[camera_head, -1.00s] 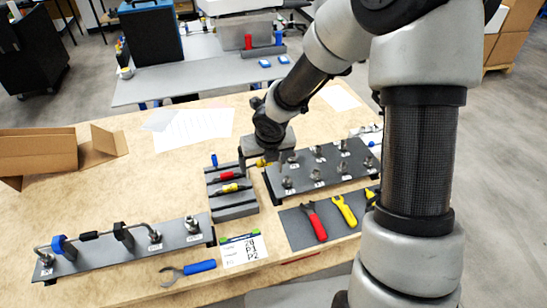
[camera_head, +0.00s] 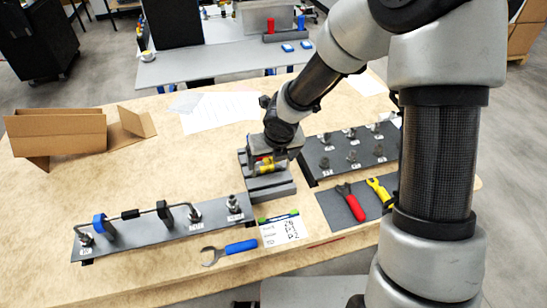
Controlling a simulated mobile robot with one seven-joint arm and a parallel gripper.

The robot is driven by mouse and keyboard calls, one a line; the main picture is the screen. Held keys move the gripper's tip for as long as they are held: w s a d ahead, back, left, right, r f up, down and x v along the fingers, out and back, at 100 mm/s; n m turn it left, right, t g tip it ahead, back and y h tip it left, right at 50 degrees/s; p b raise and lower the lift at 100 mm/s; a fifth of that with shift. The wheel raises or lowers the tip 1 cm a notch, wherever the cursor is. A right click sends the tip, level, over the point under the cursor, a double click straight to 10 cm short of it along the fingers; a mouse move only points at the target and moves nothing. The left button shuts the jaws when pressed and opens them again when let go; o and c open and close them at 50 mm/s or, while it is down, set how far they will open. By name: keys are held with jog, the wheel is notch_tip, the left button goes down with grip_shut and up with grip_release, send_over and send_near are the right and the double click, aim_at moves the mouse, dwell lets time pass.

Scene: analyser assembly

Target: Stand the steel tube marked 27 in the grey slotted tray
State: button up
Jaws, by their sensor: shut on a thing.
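The grey slotted tray (camera_head: 271,190) stands on the wooden table near the middle. Red-sleeved and yellow-sleeved pieces (camera_head: 265,168) lie in or over its slots, partly covered by my gripper. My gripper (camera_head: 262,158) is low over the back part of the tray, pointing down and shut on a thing. The held thing, which I take to be the steel tube, is mostly hidden behind the jaws and wrist. I cannot read the mark 27, nor tell whether the tube touches the tray.
A dark plate with several fittings (camera_head: 352,157) stands close right of the tray. Another dark plate with a bent pipe (camera_head: 150,240) lies front left. A blue-handled spanner (camera_head: 240,247), a label card (camera_head: 284,230) and red pliers (camera_head: 350,202) lie in front.

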jog(key=b, duration=0.5)
send_over(271, 182)
jog(key=s, duration=0.1)
jog(key=shift+f, duration=2.25)
jog(key=shift+s+d+f, duration=0.1)
jog(key=shift+s+f, duration=0.1)
jog(key=shift+f, duration=0.4)
jog(key=shift+f, duration=0.3)
jog(key=shift+f+b, duration=1.35)
jog(key=shift+f, duration=0.05)
jog(key=o, duration=0.9)
jog(key=shift+o, duration=0.2)
jog(key=shift+r, duration=0.1)
